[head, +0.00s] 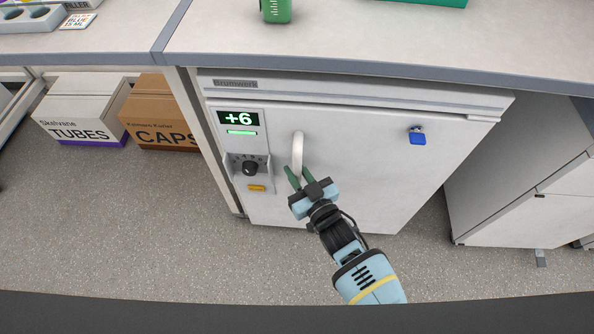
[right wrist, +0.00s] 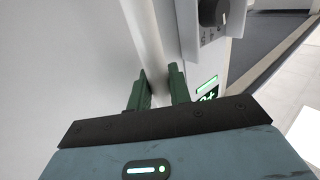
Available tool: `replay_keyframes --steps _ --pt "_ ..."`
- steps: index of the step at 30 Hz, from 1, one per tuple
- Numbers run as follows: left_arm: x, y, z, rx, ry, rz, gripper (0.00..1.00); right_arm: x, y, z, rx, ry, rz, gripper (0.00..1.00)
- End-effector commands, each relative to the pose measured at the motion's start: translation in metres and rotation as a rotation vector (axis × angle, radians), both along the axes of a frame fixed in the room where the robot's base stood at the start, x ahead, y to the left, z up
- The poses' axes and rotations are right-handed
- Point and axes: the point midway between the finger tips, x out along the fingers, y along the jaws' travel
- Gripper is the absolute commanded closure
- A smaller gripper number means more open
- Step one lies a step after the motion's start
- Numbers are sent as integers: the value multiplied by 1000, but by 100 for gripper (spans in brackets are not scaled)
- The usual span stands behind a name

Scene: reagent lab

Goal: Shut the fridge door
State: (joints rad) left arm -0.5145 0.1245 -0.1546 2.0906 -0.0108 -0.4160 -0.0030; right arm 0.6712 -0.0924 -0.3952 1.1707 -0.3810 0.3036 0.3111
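The white fridge (head: 350,185) stands under the bench, its door front facing me. Its door looks shut or nearly so; I cannot make out a clear gap. The pale upright handle (head: 298,142) is on the left part of the door. My right gripper (head: 299,174) is at the handle's lower end, with one green finger on each side. In the right wrist view the handle (right wrist: 146,35) runs between the fingers (right wrist: 158,84) and nearly fills the space, so the gripper looks shut on it. My left gripper is not in view.
A control panel (head: 246,160) with a dial and a "+6" display is left of the handle. A blue lock (head: 417,136) is on the right. Boxes marked TUBES (head: 85,115) and CAPS (head: 150,105) stand at left. A white cabinet (head: 530,180) stands at right. Floor in front is clear.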

Motion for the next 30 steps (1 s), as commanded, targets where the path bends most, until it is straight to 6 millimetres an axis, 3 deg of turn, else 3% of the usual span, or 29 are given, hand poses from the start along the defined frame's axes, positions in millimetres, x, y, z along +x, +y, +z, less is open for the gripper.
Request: replay_keyframes --steps 1,6,20,30 --pt "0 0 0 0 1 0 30 3 0 2 0 -1 -3 79" --pt "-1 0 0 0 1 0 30 3 0 2 -1 0 -3 61" --pt "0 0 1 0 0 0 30 1 -5 1 -2 1 -7 61" --pt "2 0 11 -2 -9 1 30 -43 -25 2 -2 -1 -2 61"
